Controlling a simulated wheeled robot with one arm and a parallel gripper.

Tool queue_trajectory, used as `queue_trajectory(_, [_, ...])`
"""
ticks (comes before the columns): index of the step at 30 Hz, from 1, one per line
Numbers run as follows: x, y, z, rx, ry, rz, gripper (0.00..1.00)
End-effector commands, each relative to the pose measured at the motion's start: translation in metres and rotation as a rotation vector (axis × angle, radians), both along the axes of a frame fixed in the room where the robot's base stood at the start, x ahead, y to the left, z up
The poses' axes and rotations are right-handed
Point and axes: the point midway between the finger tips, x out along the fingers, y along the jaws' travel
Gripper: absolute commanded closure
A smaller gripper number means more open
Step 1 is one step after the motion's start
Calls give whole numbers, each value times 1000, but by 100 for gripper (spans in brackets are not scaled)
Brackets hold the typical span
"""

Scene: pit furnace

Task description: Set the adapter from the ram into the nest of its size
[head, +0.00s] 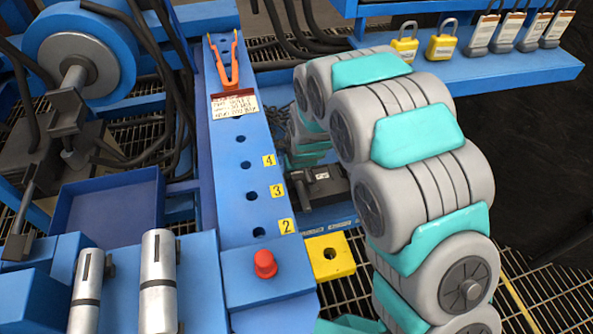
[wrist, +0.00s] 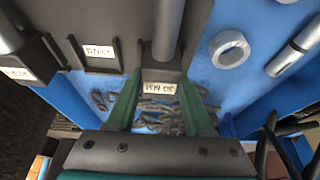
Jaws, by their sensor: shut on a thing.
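In the wrist view my gripper (wrist: 161,80) has its two green fingers on either side of a dark grey block-shaped part with a grey round rod (wrist: 168,30). This looks like the adapter, and the fingers are shut on it. A white label (wrist: 163,89) shows between the fingers; its text is too blurred to read. Dark grey holders (wrist: 97,55) with white labels, which may be the nests, lie to the left. In the head view my arm bends down behind the blue beam, and my fingers cannot be made out. The ram (head: 80,55) is at the upper left.
The blue beam (head: 228,165) has numbered holes and a red button (head: 265,264). A yellow block (head: 330,256), silver cylinders (head: 158,280) and a blue tray (head: 110,205) are near. Yellow padlocks (head: 442,46) stand on the back shelf. A grey ring (wrist: 229,49) and chain (wrist: 160,115) show in the wrist view.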

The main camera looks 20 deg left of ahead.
Motion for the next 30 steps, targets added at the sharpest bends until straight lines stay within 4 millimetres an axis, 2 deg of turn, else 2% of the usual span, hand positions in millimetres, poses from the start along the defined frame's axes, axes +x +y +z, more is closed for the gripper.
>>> queue_trajectory(10, [1,0,-1,1,-2,0,100])
queue_trajectory(11, [1,0,-1,1,-2,0,45])
queue_trajectory(19, [0,0,-2,0,0,0,15])
queue_trajectory(20, [0,0,-2,0,0,0,13])
queue_trajectory(30, [-1,0,-1,-1,1,0,13])
